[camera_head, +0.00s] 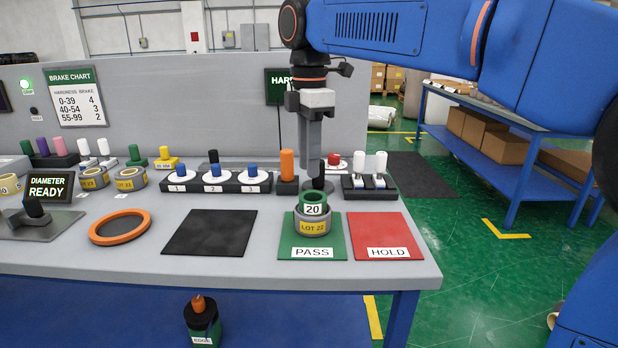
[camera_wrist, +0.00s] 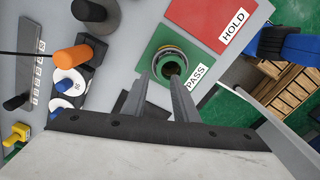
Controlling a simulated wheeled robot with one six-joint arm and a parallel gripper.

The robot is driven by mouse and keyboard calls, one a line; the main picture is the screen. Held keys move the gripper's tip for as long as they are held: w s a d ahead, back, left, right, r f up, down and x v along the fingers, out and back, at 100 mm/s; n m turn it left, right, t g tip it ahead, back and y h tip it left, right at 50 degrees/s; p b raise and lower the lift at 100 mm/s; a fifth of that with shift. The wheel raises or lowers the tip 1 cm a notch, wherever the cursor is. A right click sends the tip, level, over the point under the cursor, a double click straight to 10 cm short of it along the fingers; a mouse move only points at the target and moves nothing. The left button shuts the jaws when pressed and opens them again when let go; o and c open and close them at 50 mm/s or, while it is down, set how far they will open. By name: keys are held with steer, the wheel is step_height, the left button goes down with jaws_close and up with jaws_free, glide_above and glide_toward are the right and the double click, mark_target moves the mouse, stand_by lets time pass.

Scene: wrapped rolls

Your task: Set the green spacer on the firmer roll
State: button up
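The green spacer (camera_head: 313,197), marked 20, sits upright on top of a grey roll (camera_head: 312,226) with a yellow LOT 22 band. That roll stands on the green PASS mat (camera_head: 335,243). The spacer shows as a green ring (camera_wrist: 173,62) in the wrist view, just beyond my fingertips. My gripper (camera_head: 311,148) points down above and behind the roll in the head view. Its two fingers (camera_wrist: 163,80) are apart with nothing held between them. Two LOT 23 rolls (camera_head: 94,179) (camera_head: 130,180) stand at the left of the bench.
A red HOLD mat (camera_head: 388,240) lies bare at the right. A black mat (camera_head: 210,232) and an orange ring (camera_head: 120,227) lie left. An orange-knobbed block (camera_head: 287,172), a numbered tray (camera_head: 228,187) and white-knobbed switches (camera_head: 370,183) stand behind. A brake chart (camera_head: 77,97) hangs on the panel.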

mark_target(309, 192)
step_height(309, 192, up, 7)
stand_by(0.3)
